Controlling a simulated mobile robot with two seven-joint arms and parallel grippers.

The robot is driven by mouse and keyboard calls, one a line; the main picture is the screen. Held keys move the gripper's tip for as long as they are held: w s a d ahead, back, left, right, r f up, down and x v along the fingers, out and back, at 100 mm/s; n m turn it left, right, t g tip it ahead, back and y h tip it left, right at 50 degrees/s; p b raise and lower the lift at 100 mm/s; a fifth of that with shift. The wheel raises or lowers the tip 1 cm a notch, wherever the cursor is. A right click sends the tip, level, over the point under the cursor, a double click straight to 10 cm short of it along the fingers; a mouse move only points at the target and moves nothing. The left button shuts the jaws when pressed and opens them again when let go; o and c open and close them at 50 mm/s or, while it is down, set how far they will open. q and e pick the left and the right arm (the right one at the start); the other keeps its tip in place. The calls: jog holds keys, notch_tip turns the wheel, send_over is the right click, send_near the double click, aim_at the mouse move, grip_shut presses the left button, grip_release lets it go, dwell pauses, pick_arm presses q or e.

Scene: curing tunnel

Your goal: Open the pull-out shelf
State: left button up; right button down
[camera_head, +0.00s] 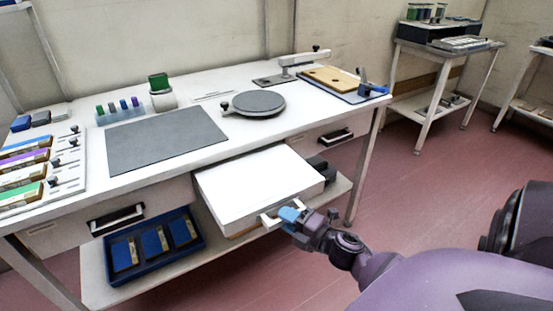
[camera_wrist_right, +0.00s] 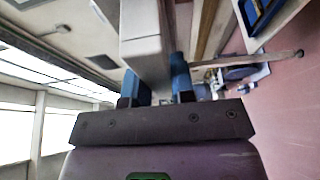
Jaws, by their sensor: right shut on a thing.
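The white pull-out shelf (camera_head: 255,185) sticks out from under the tabletop of the white workbench (camera_head: 190,123), toward me. A pale handle (camera_head: 270,216) is on its front edge. My right gripper (camera_head: 289,215) is at that handle, its blue fingertips closed around it. In the right wrist view the two blue fingers of my right gripper (camera_wrist_right: 154,85) stand on both sides of the pale handle (camera_wrist_right: 145,55). The far end of the shelf is hidden under the bench top. My left gripper is not in view.
Drawers with dark handles (camera_head: 117,218) (camera_head: 335,136) flank the shelf. A blue tray (camera_head: 112,270) sits on the lower shelf. A grey mat (camera_head: 165,139) and a round turntable (camera_head: 258,102) lie on the bench. The red floor (camera_head: 300,275) in front is clear.

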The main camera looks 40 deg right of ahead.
jog(key=shift+s+a, duration=0.25)
jog(key=shift+s, duration=0.9)
jog(key=shift+s+a, duration=0.25)
jog(key=shift+s, duration=0.85)
jog(key=c, duration=1)
grip_release()
jog(key=shift+o, duration=0.2)
jog(key=s+d, duration=0.1)
jog(key=s, duration=0.9)
jog(key=shift+s+d+p, duration=0.35)
jog(key=shift+p, duration=0.1)
